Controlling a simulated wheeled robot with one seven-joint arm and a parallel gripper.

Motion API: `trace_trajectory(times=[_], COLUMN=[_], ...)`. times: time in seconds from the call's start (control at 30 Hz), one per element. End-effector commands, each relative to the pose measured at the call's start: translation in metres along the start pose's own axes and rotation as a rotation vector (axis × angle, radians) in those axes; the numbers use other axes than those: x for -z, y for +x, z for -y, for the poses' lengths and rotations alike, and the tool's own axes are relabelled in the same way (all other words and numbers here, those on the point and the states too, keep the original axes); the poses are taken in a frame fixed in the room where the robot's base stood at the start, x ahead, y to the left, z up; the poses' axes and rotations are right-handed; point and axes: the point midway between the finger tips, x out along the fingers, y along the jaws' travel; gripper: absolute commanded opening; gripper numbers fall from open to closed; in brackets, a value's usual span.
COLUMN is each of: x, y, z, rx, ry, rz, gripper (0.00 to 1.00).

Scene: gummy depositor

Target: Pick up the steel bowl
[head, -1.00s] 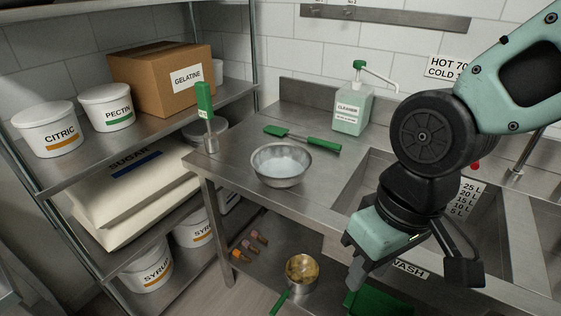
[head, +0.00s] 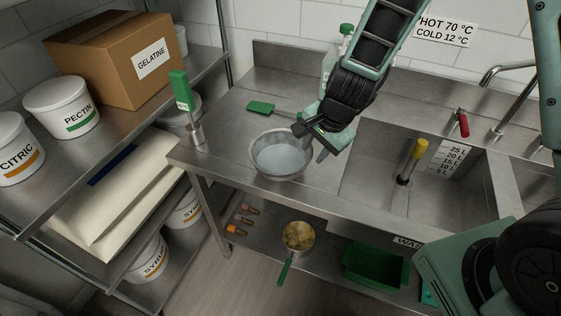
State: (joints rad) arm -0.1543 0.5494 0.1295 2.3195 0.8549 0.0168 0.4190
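The steel bowl (head: 264,166) stands upright on the steel bench, left of the sink, with its whitish inside showing. My gripper (head: 311,143) is at the bowl's right rim, coming down from the upper right. Its two fingers look spread apart, a dark one by the far right rim and a greenish one just outside the right side. Whether either finger touches the rim is hard to tell, and part of the rim is hidden behind the gripper.
A green scraper (head: 261,107) lies behind the bowl, partly hidden. The cleanser bottle (head: 327,66) is behind my arm. The sink (head: 380,160) lies to the right.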

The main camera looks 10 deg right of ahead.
Motion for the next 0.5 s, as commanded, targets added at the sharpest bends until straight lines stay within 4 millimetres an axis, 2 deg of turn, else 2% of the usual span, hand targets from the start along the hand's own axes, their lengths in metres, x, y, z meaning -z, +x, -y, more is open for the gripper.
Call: trace_trajectory(times=[0.03, 0.2, 0.5], x=[0.000, 0.000, 0.000], y=[0.013, 0.033, 0.049], z=[-0.002, -0.001, 0.000], rx=[-0.004, -0.002, -0.002], ry=[0.003, -0.001, 0.000], rz=[0.003, 0.002, 0.003], gripper=[0.33, 0.33, 0.33])
